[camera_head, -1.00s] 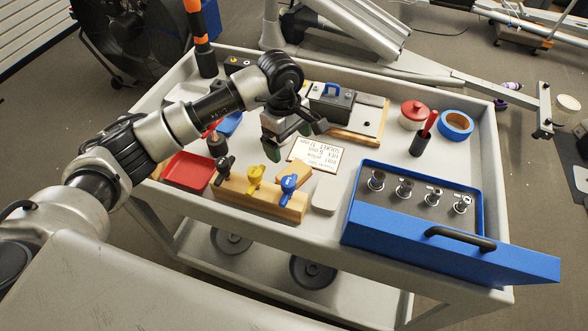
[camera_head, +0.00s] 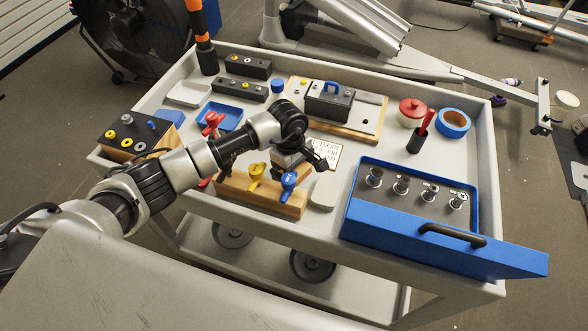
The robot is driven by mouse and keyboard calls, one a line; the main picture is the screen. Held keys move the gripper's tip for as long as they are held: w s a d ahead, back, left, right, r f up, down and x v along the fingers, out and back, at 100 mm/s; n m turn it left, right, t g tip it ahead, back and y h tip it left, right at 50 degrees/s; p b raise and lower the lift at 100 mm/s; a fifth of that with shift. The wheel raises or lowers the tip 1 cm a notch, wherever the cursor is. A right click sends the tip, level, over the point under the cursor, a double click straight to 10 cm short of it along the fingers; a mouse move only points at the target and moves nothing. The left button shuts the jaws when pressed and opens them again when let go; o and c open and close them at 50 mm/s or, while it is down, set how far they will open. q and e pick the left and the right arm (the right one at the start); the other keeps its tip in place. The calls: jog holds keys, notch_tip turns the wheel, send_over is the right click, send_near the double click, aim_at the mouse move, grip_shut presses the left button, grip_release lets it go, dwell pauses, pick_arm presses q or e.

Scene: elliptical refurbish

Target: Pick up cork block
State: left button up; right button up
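My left gripper (camera_head: 296,168) is low over the cart top, behind the wooden block with the valve handles. Its wrist covers much of the spot, and I cannot tell whether its fingers are open or shut. The tan block that looks like the cork block is hidden under or behind this gripper now. The wooden valve block (camera_head: 262,197) stands in front of it, with a yellow handle (camera_head: 256,172) and a blue handle (camera_head: 288,181) on top. My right gripper is not in view.
A pale rounded block (camera_head: 323,193) lies right of the valve block. A blue tray (camera_head: 405,222) with several metal sockets is at the front right. A written card (camera_head: 326,151) lies behind the gripper.

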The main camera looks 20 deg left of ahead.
pick_arm(q)
jog(key=c, duration=0.6)
jog(key=shift+c, duration=0.2)
jog(key=shift+r+b, duration=0.45)
jog(key=shift+r, duration=0.1)
jog(key=w+b, duration=0.2)
jog(key=w, duration=0.1)
jog(key=shift+w+f, duration=0.15)
jog(key=shift+w, duration=0.15)
jog(key=shift+w+r, duration=0.4)
jog(key=shift+r, duration=0.25)
jog(key=r, duration=0.6)
jog(key=r+b, duration=0.1)
jog(key=r, duration=0.6)
jog(key=shift+s+b, duration=0.2)
jog(key=shift+b, duration=0.1)
